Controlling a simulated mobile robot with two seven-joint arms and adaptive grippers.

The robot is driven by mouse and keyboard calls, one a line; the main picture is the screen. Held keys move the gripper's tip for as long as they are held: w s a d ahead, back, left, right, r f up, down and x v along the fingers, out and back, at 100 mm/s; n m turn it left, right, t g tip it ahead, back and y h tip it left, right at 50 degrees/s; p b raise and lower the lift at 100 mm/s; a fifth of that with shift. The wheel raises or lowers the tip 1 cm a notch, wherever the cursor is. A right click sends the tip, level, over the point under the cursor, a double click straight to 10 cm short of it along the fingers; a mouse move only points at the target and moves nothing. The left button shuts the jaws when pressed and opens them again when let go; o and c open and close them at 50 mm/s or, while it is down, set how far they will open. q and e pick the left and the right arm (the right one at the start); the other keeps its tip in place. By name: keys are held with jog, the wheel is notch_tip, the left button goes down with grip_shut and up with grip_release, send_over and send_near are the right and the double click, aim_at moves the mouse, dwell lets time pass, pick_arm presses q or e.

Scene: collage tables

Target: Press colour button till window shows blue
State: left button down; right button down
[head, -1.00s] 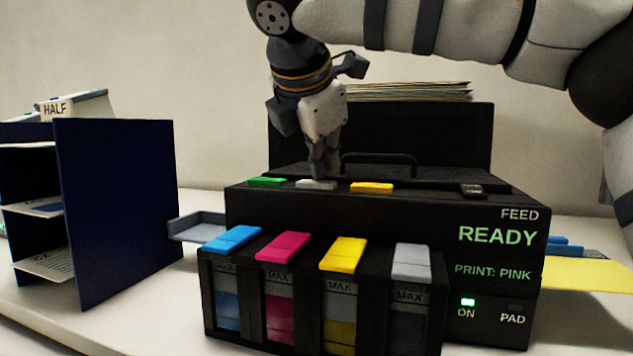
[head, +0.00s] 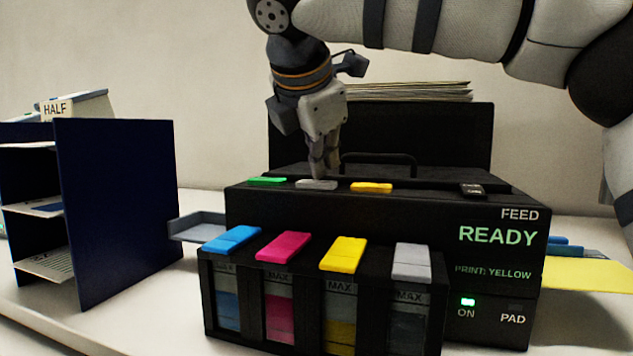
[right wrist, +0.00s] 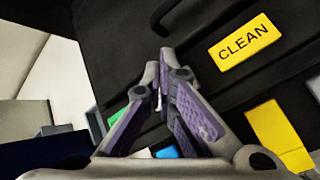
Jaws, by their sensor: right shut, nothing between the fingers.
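The black printer (head: 380,205) stands on the table, and its window (head: 493,272) reads "PRINT: YELLOW" under "READY". On its top front edge are a green button (head: 267,180), a grey button (head: 317,184) and a yellow button (head: 371,187). My right gripper (head: 319,176) is shut and empty, pointing down with its tips right at the grey button; I cannot tell whether they touch it. In the right wrist view the shut fingers (right wrist: 158,85) hide the grey button. The yellow button is marked "CLEAN" or lies near that label (right wrist: 245,41). My left gripper is not in view.
Four-colour ink tanks with a blue lid (head: 232,239), pink lid (head: 284,246), yellow lid (head: 343,254) and grey lid (head: 411,261) stand in front. A dark blue shelf (head: 118,210) stands left. Yellow paper (head: 590,274) lies at right.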

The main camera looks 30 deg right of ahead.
aim_at(322, 182)
jog(key=shift+r, duration=0.5)
jog(key=shift+r, duration=2.5)
jog(key=shift+f, duration=0.1)
